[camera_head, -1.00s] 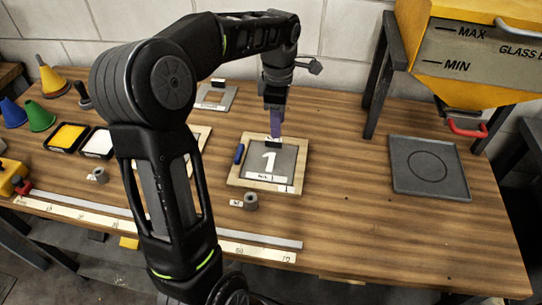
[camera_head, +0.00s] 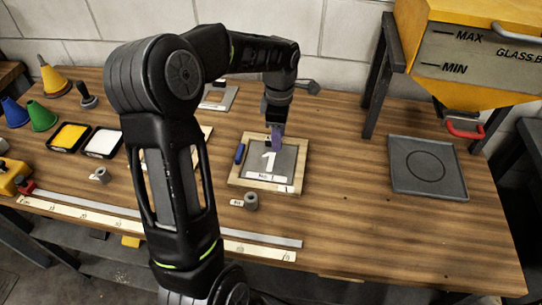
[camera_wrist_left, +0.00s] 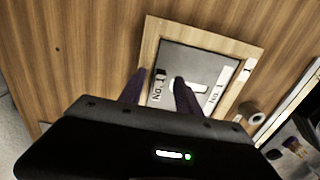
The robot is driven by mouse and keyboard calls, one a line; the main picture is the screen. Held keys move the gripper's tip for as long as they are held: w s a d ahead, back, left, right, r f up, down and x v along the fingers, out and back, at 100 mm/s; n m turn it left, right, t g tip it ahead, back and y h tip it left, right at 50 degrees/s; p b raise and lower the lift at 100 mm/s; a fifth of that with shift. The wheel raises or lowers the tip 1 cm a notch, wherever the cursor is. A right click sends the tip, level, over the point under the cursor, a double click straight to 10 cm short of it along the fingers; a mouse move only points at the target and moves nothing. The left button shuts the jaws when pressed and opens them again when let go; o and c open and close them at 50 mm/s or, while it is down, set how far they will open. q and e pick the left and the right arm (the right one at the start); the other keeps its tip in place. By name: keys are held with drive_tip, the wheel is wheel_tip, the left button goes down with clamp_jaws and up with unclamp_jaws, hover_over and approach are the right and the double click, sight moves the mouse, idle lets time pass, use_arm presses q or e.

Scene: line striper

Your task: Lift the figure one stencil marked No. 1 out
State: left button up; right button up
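The figure one stencil (camera_head: 288,162), a grey plate with a white 1 and a "No. 1" label, lies in a pale wooden frame (camera_head: 236,181) on the table. It also shows in the wrist view (camera_wrist_left: 205,62), with a small dark block (camera_wrist_left: 160,72) near its edge. My left gripper (camera_head: 277,146) points down over the stencil's far edge. In the wrist view its two dark fingers (camera_wrist_left: 158,84) are apart, with the small dark block between them. Whether they touch it, I cannot tell. My right gripper is not in view.
A blue block (camera_head: 239,153) sits on the frame's left side. A grey cylinder (camera_head: 251,201) stands in front. A grey tray (camera_head: 428,168) lies right, near the yellow hopper (camera_head: 480,50). The table between frame and tray is clear.

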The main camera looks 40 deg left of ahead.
use_arm(q)
clamp_jaws()
idle(0.3)
idle(0.3)
